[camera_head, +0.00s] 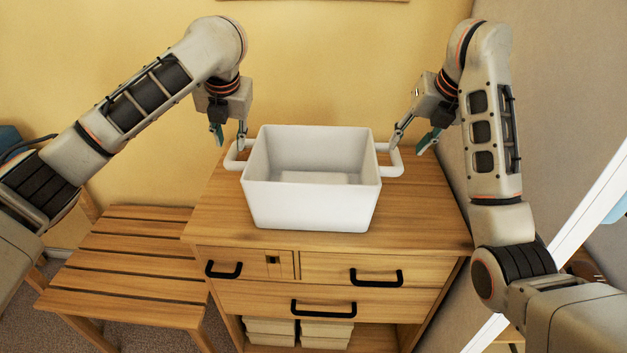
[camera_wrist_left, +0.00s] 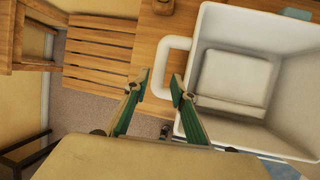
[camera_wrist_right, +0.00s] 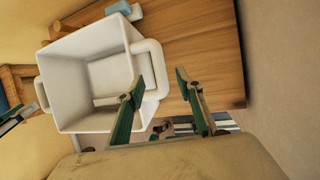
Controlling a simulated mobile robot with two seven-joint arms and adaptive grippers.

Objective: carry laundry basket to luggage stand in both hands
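The white laundry basket (camera_head: 312,205) stands upright on a wooden drawer cabinet and looks empty. Its left handle (camera_head: 231,160) and right handle (camera_head: 396,160) stick out at the sides. My left gripper (camera_head: 229,136) is open just above the left handle; the handle (camera_wrist_left: 163,52) shows just ahead of its fingertips in the left wrist view. My right gripper (camera_head: 414,142) is open near the right handle, which shows in the right wrist view (camera_wrist_right: 158,62) ahead of and between its fingers. Neither grips anything. A slatted wooden stand, seemingly the luggage stand (camera_head: 135,256), is left of the cabinet.
The cabinet (camera_head: 415,210) has black-handled drawers and pale boxes (camera_head: 270,331) on its lower shelf. The wall is close behind it. A white-edged panel (camera_head: 590,215) rises at the right. The stand's slatted top is bare.

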